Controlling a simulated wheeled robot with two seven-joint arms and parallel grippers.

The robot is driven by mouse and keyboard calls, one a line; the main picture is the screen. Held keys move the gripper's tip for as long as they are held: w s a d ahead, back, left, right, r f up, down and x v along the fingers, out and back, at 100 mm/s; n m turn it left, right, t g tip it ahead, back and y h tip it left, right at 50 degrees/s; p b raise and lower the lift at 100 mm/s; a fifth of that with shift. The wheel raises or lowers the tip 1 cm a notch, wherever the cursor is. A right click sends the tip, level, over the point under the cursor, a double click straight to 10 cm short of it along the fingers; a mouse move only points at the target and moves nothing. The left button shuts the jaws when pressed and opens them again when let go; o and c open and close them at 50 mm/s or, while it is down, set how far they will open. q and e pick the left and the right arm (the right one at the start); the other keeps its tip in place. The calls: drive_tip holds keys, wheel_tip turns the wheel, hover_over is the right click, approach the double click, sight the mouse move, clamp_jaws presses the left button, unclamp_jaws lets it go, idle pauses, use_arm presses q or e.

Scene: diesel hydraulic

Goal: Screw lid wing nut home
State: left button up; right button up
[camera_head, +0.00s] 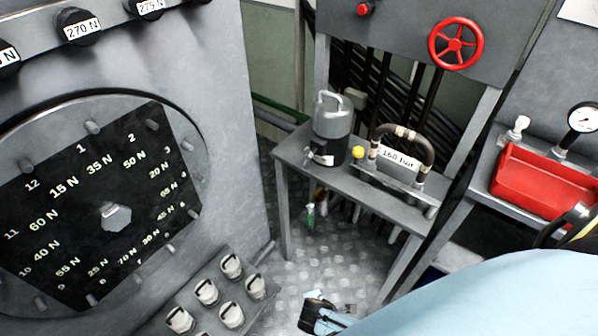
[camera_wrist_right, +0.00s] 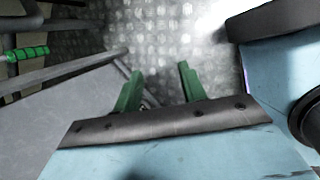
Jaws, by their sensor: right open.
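A grey canister (camera_head: 332,125) with a dark lower part stands upright on the left of the small grey table. A pale, upright, loop-like piece (camera_head: 328,102) sits on its top; I cannot tell whether it is the lid wing nut or a handle. No wing nut can be made out for certain. My right gripper (camera_wrist_right: 160,72) is open in the right wrist view, with two green fingers apart and nothing between them, above the patterned metal floor. My left gripper is not in view.
A red toolbox (camera_head: 540,185) lies right. A big round plate (camera_head: 25,130) with a numbered black face and small knobs (camera_head: 231,266) are left. Patterned floor (camera_head: 290,275) is open between.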

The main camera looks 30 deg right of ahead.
drive_tip(key=w+r+n+t+h+b, duration=0.2)
drive_tip(key=w+r+n+b, duration=0.15)
drive_tip(key=w, duration=0.65)
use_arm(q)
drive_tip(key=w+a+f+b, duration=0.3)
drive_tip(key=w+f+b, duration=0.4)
use_arm(e)
drive_tip(key=n+t+h, duration=0.2)
drive_tip(key=n+h, duration=0.2)
drive_tip(key=h, duration=0.7)
approach(306, 167)
wheel_tip(306, 167, up, 3)
drive_tip(key=a, duration=0.2)
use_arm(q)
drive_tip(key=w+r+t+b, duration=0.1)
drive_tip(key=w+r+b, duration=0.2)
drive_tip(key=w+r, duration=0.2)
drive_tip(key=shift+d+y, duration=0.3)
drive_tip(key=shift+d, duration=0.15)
use_arm(e)
drive_tip(key=shift+r+x, duration=0.2)
drive_tip(key=shift+x, duration=6.15)
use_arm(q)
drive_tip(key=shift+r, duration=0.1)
use_arm(e)
drive_tip(key=shift+s, duration=0.15)
drive_tip(key=shift+c, duration=0.4)
clamp_jaws()
